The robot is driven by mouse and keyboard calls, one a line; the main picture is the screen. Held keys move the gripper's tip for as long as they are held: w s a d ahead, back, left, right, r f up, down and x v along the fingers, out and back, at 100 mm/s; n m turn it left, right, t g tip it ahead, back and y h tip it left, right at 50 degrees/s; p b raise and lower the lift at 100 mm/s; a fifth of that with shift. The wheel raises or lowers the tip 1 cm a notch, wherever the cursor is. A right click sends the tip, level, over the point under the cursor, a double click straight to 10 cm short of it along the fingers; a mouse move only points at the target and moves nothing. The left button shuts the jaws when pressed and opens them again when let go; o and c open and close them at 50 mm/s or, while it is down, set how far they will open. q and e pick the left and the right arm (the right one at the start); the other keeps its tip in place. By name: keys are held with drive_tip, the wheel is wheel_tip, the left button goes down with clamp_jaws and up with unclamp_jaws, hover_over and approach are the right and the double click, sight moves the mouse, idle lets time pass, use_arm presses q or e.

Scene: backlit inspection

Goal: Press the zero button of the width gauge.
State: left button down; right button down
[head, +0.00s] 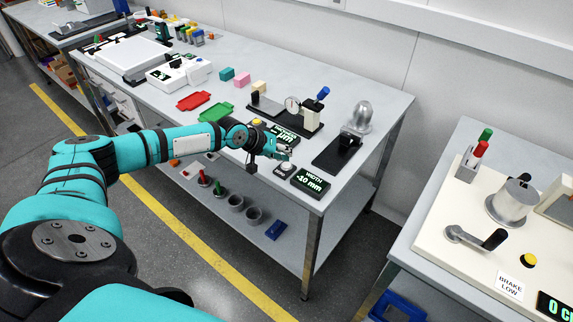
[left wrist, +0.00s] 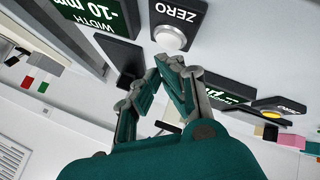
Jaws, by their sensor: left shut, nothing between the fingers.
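The width gauge's dark display (head: 310,182) reads "WIDTH -10 mm" in the head view, near the front right corner of the bench. It also shows upside down in the left wrist view (left wrist: 97,22). The zero button (left wrist: 170,40) is a pale dome on a dark block labelled ZERO, just left of the display in the head view (head: 286,168). My left gripper (head: 287,153) is shut and empty, right by the button. In the left wrist view its fingertips (left wrist: 170,64) are close to the dome's edge; I cannot tell whether they touch. My right gripper is out of view.
Another green-lit display (head: 285,135) and a yellow button (head: 257,122) stand behind the gripper. Red (head: 194,101) and green (head: 214,112) trays lie left.

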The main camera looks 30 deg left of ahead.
sight(285, 163)
use_arm(q)
drive_tip(key=shift+f, duration=0.45)
drive_tip(key=shift+f+b, duration=0.4)
drive_tip(key=shift+b, duration=0.05)
idle(0.7)
drive_tip(key=shift+r, duration=0.1)
drive_tip(key=shift+r+p, duration=0.75)
drive_tip(key=shift+p, duration=0.1)
wheel_tip(285, 163, up, 5)
drive_tip(key=p, duration=0.4)
drive_tip(key=shift+p, duration=0.3)
